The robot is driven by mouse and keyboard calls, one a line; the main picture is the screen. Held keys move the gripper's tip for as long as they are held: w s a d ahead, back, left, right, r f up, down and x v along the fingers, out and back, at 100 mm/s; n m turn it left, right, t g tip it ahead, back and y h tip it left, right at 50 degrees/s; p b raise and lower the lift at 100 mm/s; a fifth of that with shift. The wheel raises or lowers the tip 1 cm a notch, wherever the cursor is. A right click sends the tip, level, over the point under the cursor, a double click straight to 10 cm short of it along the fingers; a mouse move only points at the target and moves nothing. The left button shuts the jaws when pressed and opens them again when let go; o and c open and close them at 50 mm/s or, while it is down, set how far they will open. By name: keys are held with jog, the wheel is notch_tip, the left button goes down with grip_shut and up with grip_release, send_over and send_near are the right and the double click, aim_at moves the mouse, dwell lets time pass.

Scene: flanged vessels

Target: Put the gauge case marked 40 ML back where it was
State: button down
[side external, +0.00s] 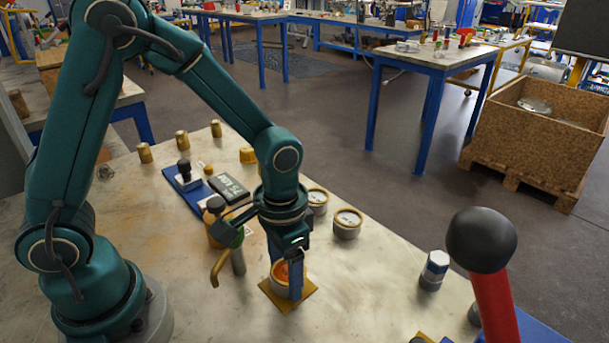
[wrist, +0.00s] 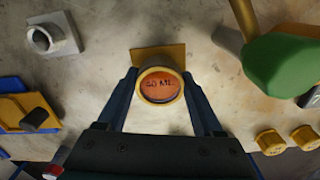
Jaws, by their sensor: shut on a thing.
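The gauge case (side external: 281,273) is a short round cup with a gold rim and an orange face. In the wrist view the case (wrist: 160,84) shows black lettering ending in ML; the number looks like 40 but is not sharp. My gripper (side external: 289,280) has its blue fingers on either side of the case and is shut on it. The gripper's fingers (wrist: 160,80) also show in the wrist view. A square brass-coloured plate (side external: 301,298) lies under the case; it also shows in the wrist view (wrist: 150,53). I cannot tell whether the case touches the plate.
Two pale-faced gauge cases (side external: 347,223) (side external: 317,200) stand behind the gripper. A bent brass pipe (side external: 219,267) and a grey cylinder (side external: 238,262) are close on the left.

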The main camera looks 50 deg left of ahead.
aim_at(286, 273)
jog(key=shift+f, duration=0.1)
jog(key=shift+c, duration=0.2)
grip_release()
jog(key=shift+f, duration=0.1)
notch_tip(286, 273, up, 5)
jog(key=shift+w, duration=0.1)
jog(key=s+a+r+n+t, duration=0.2)
jog(key=s+a+r+t, duration=0.3)
jog(key=r, duration=0.4)
jog(key=shift+s+r, duration=0.35)
jog(key=shift+s, duration=0.45)
jog(key=shift+o, duration=0.2)
jog(key=shift+s+a+r+t, duration=0.1)
jog(key=shift+s+a+t, duration=0.15)
jog(key=shift+s, duration=0.3)
